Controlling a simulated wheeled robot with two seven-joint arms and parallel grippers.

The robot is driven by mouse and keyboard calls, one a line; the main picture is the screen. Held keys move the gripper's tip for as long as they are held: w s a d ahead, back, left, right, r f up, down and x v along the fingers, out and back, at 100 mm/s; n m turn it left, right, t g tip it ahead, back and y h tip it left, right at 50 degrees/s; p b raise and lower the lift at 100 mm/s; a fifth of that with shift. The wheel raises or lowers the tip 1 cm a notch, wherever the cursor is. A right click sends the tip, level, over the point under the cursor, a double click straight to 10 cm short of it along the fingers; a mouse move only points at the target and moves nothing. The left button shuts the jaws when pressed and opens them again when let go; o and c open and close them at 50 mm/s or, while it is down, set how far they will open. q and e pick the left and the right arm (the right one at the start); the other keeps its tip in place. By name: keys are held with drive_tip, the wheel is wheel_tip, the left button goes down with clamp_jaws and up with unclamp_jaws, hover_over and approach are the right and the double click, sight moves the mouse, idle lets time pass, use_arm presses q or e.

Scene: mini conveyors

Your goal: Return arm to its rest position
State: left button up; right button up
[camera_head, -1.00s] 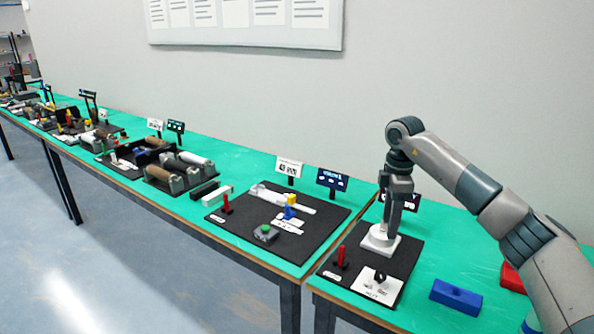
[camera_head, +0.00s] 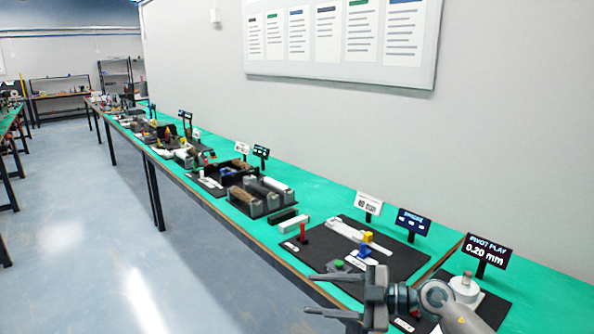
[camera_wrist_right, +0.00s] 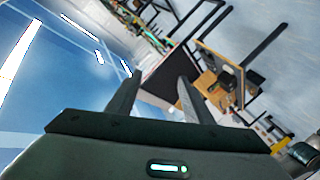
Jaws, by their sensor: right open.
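My right gripper (camera_head: 314,295) is low at the bottom of the head view, in front of the table's near edge. Its two fingers are apart and point left over the floor, with nothing between them. The right wrist view also shows the open fingers (camera_wrist_right: 160,82), empty, with floor and furniture beyond. My right arm comes in from the bottom right and covers part of the nearest board. My left gripper is not in view.
A long green table (camera_head: 322,203) runs along the wall with several black boards. A white round pivot piece (camera_head: 464,287) stands near a sign (camera_head: 487,252) reading "PIVOT PLAY 0.20 mm". The aisle floor at left is clear.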

drive_tip(key=s+d+r+m+t+h, duration=0.15)
drive_tip(key=d+r+m+t, duration=0.25)
drive_tip(key=m+t, duration=0.75)
drive_tip(key=s+d+f+m+h, duration=0.3)
drive_tip(key=d+f+m+h, duration=0.25)
drive_tip(key=f+h, duration=0.2)
drive_tip(key=s+d+f+m+h, duration=0.4)
drive_tip(key=d+f+h, duration=0.3)
drive_tip(key=f, duration=0.1)
drive_tip(key=s+d+f+g, duration=0.2)
drive_tip(key=s+f+g, duration=0.5)
drive_tip(key=s+f, duration=0.7)
drive_tip(key=s+a+f+n+g, duration=0.1)
drive_tip(key=s+f+g, duration=0.15)
drive_tip(key=s, duration=0.65)
drive_tip(key=s+f+g, duration=0.2)
drive_tip(key=s+g, duration=0.1)
drive_tip(key=s, duration=0.6)
wheel_tip(320, 180, down, 28)
drive_tip(key=g, duration=0.1)
drive_tip(key=s+d+f+g, duration=0.1)
drive_tip(key=s+d+f, duration=0.1)
drive_tip(key=s+f, duration=1.4)
drive_tip(key=shift+s+d+f+y, duration=0.2)
drive_tip(key=shift+s+f+y, duration=0.15)
drive_tip(key=shift+s, duration=0.5)
